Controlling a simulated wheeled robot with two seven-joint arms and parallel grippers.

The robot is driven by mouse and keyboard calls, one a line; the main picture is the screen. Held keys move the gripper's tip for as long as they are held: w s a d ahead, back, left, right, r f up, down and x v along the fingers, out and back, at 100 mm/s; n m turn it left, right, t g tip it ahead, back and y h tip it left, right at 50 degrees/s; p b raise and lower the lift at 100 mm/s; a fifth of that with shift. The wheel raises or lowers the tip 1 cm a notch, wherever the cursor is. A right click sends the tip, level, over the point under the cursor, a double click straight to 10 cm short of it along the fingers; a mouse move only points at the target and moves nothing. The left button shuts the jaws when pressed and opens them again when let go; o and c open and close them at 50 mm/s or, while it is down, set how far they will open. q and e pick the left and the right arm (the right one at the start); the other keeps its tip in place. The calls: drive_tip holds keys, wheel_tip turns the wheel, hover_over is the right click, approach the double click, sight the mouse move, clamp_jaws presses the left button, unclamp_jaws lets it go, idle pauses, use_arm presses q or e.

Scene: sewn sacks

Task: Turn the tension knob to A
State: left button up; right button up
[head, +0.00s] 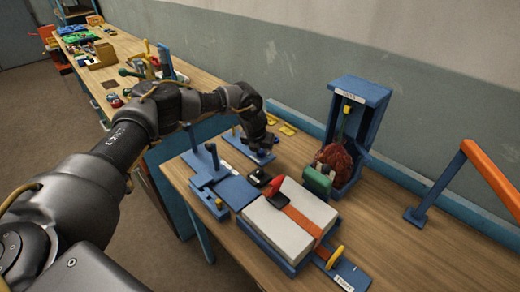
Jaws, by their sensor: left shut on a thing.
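My left arm reaches in from the left, and its left gripper (262,148) is down at a small blue plate (247,156) at the back left of the near bench. The gripper is shut on a small dark blue part there, which I take to be the tension knob (262,154). The fingers and wrist hide most of the knob. A pale label lies on the plate by the fingers, but its letters are too small to read, so I cannot tell the knob's setting. My right gripper is not in view.
A white sack (280,232) with an orange strip lies on a blue base at the front. A yellow wheel (335,258) is beside it. A blue frame (358,115) holds a dark red bundle. An orange bar (490,178) rises at right. Bare wood (420,265) is at front right.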

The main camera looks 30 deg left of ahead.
use_arm(q)
drive_tip(key=shift+n, duration=0.3)
drive_tip(key=n+y+p, duration=0.1)
drive_tip(key=n+p, duration=0.1)
drive_tip(key=n, duration=0.1)
drive_tip(key=shift+d+y, duration=0.15)
drive_tip(key=shift+y, duration=0.15)
drive_tip(key=shift+w+n+g+y+p, duration=0.15)
drive_tip(key=shift+n+g+y+p, duration=0.35)
drive_tip(key=shift+n, duration=1.6)
drive_tip(key=o, duration=1)
drive_tip(key=shift+g, duration=0.3)
drive_tip(key=shift+c, duration=0.2)
